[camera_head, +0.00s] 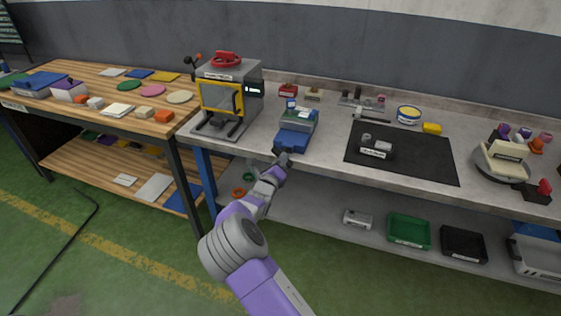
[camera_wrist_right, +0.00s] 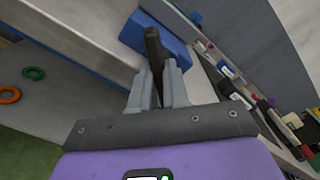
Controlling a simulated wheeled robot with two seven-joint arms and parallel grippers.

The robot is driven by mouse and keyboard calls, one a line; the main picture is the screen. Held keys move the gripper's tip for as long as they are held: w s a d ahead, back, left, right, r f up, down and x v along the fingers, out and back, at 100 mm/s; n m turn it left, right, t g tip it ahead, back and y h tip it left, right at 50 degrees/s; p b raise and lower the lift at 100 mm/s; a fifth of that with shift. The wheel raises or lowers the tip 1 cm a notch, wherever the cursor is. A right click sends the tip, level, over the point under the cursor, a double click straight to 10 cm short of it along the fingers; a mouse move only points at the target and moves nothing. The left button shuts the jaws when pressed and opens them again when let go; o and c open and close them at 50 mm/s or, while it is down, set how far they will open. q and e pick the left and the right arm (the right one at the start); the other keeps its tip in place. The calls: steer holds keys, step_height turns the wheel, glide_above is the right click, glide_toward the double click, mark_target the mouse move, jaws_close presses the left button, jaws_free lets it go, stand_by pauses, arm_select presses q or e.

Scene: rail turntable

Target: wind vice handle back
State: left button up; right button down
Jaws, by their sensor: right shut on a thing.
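The blue and grey vice (camera_head: 297,131) stands at the front edge of the grey bench. Its blue body also shows in the right wrist view (camera_wrist_right: 168,36). My right gripper (camera_head: 281,162) reaches up to the front of the vice. In the right wrist view, the fingers of my right gripper (camera_wrist_right: 160,88) are shut on the dark vice handle (camera_wrist_right: 153,48), whose upper end sticks out past the fingertips. The lower part of the handle is hidden between the fingers. My left gripper is not in view.
A grey machine with a yellow-framed window (camera_head: 222,97) stands left of the vice. A black mat (camera_head: 425,157) lies to the right. Below, the lower shelf (camera_head: 320,207) holds a green tray (camera_head: 408,232) and orange and green rings.

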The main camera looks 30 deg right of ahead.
steer(key=m+p, duration=1.1)
steer(key=m, duration=1.7)
steer(key=shift+m, duration=0.4)
stand_by(1.1)
stand_by(0.5)
